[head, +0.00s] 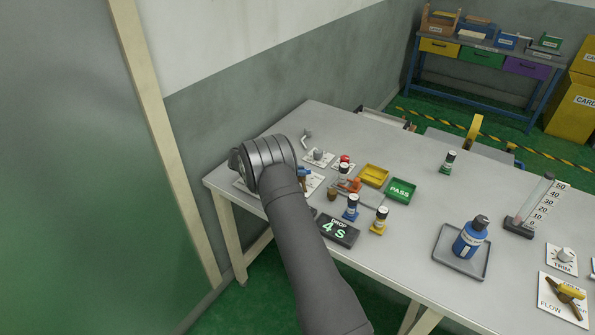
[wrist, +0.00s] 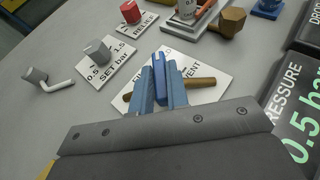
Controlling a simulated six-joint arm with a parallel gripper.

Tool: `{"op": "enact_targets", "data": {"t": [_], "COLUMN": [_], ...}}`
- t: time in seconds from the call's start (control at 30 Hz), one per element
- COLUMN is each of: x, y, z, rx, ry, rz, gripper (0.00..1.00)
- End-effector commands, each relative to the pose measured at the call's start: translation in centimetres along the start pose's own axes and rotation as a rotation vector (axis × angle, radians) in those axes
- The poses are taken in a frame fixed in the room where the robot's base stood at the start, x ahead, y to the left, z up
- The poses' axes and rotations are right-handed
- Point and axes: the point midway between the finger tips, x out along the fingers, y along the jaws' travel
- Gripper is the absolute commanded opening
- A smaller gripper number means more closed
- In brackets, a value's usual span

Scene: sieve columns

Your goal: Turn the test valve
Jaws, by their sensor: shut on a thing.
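The test valve has a blue handle (wrist: 159,70) on a brass-brown bar (wrist: 201,81) that runs crosswise over a white plate (wrist: 207,65). The plate's lettering is partly covered; "VENT" reads on its right side. My gripper (wrist: 161,76) is shut on the blue handle, with one grey-blue finger on each side. The handle points away from the gripper's base in the wrist view, across the bar. In the head view my arm hides most of the valve; a bit of blue (head: 304,172) shows beside the wrist.
A SET bar knob (wrist: 98,53), a grey bent lever (wrist: 38,78) and a red RELIEF knob (wrist: 131,12) stand close by. A pressure display (wrist: 297,118) is at the right. Small bottles, trays and a DROP display (head: 338,231) crowd the table beside my arm.

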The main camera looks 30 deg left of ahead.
Motion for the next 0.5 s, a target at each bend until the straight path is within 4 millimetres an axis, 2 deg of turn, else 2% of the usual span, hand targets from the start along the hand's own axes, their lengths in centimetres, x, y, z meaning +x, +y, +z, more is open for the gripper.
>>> {"op": "enact_targets", "data": {"t": [0.43, 0.47, 0.5], "x": [0.11, 0.11, 0.11], "y": [0.03, 0.03, 0.03], "z": [0.12, 0.12, 0.11], "rx": [0.005, 0.005, 0.005], "ry": [-0.002, -0.002, -0.002], "rz": [-0.011, -0.011, -0.011], "gripper": [0.00, 0.18, 0.26]}}
